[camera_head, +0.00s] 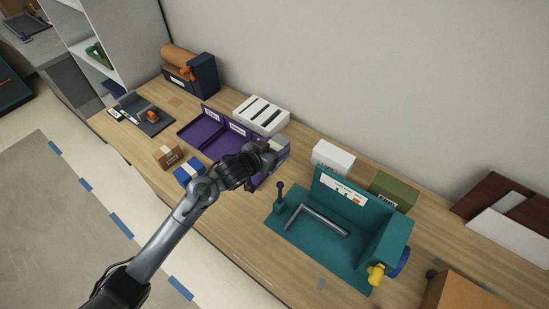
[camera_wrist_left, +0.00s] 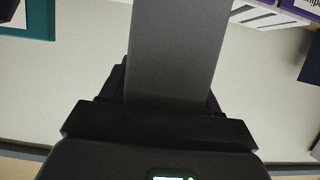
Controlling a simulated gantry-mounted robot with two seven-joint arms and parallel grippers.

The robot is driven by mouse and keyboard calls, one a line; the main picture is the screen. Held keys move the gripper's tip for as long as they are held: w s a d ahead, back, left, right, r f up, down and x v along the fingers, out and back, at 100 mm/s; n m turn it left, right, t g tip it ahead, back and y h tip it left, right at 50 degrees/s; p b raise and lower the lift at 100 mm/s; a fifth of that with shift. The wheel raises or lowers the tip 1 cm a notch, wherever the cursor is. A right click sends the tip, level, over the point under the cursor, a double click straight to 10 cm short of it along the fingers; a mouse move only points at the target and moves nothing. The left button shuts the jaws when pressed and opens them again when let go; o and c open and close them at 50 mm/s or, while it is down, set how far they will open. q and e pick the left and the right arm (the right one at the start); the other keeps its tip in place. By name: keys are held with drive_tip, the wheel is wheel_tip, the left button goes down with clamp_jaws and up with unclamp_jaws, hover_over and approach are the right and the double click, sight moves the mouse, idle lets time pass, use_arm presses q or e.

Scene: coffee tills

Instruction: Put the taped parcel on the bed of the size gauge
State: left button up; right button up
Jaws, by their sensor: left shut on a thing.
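My left gripper (camera_head: 268,158) is shut on a grey box-like parcel (camera_head: 280,146), held above the table at the right end of the purple tray. In the left wrist view the held parcel (camera_wrist_left: 178,50) is a plain dark grey block filling the middle; no tape can be made out on it. The teal size gauge (camera_head: 342,192) stands to the right of the gripper. Its flat bed (camera_head: 296,244) carries an L-shaped metal bar (camera_head: 318,219) and is otherwise clear. My right gripper is not in view.
A brown box with a pale strip (camera_head: 168,156) and a blue box with a white strip (camera_head: 186,173) lie left of my arm. The purple tray (camera_head: 205,135) and a slotted white box (camera_head: 261,114) stand behind. A dark lever (camera_head: 280,198) rises at the gauge's left edge.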

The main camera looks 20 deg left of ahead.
use_arm(q)
wheel_tip(320, 180, up, 2)
drive_tip(key=shift+r, duration=0.1)
wheel_tip(320, 180, up, 8)
drive_tip(key=p, duration=0.5)
drive_tip(key=shift+f+p, duration=0.25)
drive_tip(key=shift+p, duration=0.05)
drive_tip(key=shift+s+f, duration=0.1)
drive_tip(key=shift+s, duration=0.05)
drive_tip(key=s+a+f+n+y+b, duration=0.25)
drive_tip(key=s+f+y+b, duration=0.2)
drive_tip(key=s+f, duration=0.85)
drive_tip(key=s+r+p, duration=0.6)
drive_tip(key=r+p, duration=0.4)
drive_tip(key=p, duration=0.3)
drive_tip(key=shift+s+d+n+t, duration=0.2)
drive_tip(key=shift+s+n+t, duration=0.15)
drive_tip(key=shift+n, duration=0.1)
drive_tip(key=shift+h, duration=0.25)
